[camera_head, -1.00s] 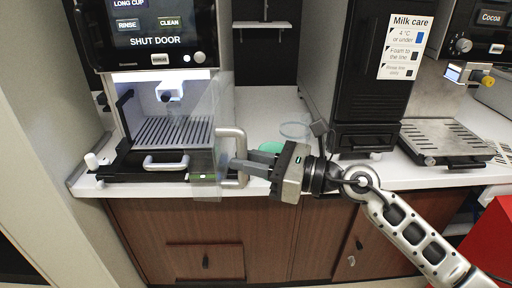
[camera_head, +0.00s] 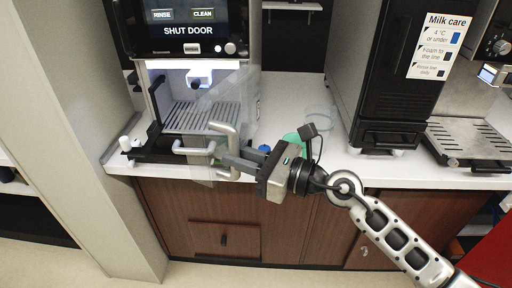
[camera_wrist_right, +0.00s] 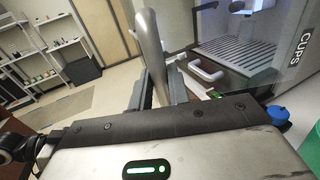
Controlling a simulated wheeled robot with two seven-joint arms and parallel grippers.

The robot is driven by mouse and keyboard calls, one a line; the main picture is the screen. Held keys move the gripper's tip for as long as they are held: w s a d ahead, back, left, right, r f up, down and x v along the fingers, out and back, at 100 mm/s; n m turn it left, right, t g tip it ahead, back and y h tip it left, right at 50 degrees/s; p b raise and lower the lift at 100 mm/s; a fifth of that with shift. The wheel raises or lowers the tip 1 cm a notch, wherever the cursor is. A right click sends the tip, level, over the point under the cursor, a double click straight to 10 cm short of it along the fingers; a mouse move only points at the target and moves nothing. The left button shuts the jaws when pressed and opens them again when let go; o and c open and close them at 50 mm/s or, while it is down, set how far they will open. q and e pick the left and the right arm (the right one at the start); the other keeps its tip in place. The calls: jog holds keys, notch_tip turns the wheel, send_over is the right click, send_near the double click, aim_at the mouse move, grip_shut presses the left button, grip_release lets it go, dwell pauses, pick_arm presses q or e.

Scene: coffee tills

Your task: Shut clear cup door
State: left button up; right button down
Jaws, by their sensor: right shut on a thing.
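My right gripper (camera_head: 234,166) is shut on this handle. In the right wrist view the handle (camera_wrist_right: 151,50) rises between the two fingers (camera_wrist_right: 158,92). The slotted drip tray (camera_head: 190,117) lies behind the door, with a tray handle (camera_head: 193,150) at its front. My left gripper is out of view.
A black milk unit (camera_head: 385,75) stands to the right on the white counter (camera_head: 285,95). A clear round cup or lid (camera_head: 321,112) and a green item (camera_head: 291,138) are behind my right gripper. A wall panel (camera_head: 65,110) stands close on the left.

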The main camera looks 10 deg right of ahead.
aim_at(211, 156)
jog(key=shift+w+a+f, duration=0.1)
jog(key=shift+a+f, duration=0.1)
jog(key=shift+a, duration=0.65)
jog(key=shift+w+a+r+p, duration=0.15)
jog(key=shift+w+a+p, duration=0.05)
jog(key=shift+a+p, duration=0.35)
jog(key=x, duration=0.1)
jog(key=p+x, duration=0.1)
jog(key=x, duration=0.1)
jog(key=shift+s+a, duration=0.1)
jog(key=shift+a, duration=0.35)
jog(key=shift+w+a+p, duration=0.3)
jog(key=shift+a, duration=0.3)
jog(key=c, duration=1.3)
grip_release()
jog(key=shift+o, duration=0.2)
